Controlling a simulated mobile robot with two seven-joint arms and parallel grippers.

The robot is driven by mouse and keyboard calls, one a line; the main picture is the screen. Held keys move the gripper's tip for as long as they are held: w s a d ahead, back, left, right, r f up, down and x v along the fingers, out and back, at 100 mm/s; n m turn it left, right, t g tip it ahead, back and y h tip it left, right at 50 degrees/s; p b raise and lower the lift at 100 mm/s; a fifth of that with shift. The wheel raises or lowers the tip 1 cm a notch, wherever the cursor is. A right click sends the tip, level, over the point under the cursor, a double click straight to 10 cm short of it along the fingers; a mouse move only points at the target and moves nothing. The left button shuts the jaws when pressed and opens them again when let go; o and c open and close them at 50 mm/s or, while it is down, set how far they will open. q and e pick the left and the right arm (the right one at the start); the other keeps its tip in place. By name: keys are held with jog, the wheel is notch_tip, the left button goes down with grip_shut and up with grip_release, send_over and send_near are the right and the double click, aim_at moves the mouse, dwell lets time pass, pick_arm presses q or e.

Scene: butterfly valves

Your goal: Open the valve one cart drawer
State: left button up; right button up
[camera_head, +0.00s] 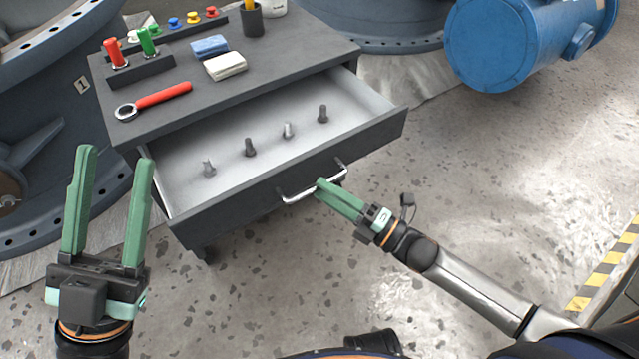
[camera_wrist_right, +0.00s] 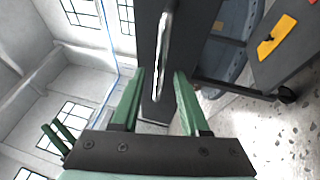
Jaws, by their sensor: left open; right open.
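The cart (camera_head: 253,91) has its top drawer (camera_head: 290,176) pulled well out, with several bolts (camera_head: 288,130) standing or lying inside. A silver bar handle (camera_head: 298,196) runs across the drawer front. My right gripper (camera_head: 320,184) is at the handle's right half in the head view. In the right wrist view, the handle (camera_wrist_right: 163,55) shows upright between and beyond the open green fingers (camera_wrist_right: 155,95). Whether the fingers touch it I cannot tell. My left gripper (camera_head: 115,155) is open and empty, left of the cart.
On the cart top are a red-handled wrench (camera_head: 153,101), a blue sponge (camera_head: 210,46), a white cloth or sponge (camera_head: 226,65), and red and green tools in a holder (camera_head: 139,71). A large blue cylinder (camera_head: 500,45) lies at the back right.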

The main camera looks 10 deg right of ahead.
jog(key=p+v, duration=0.1)
jog(key=v, duration=0.9)
jog(key=shift+p, duration=0.3)
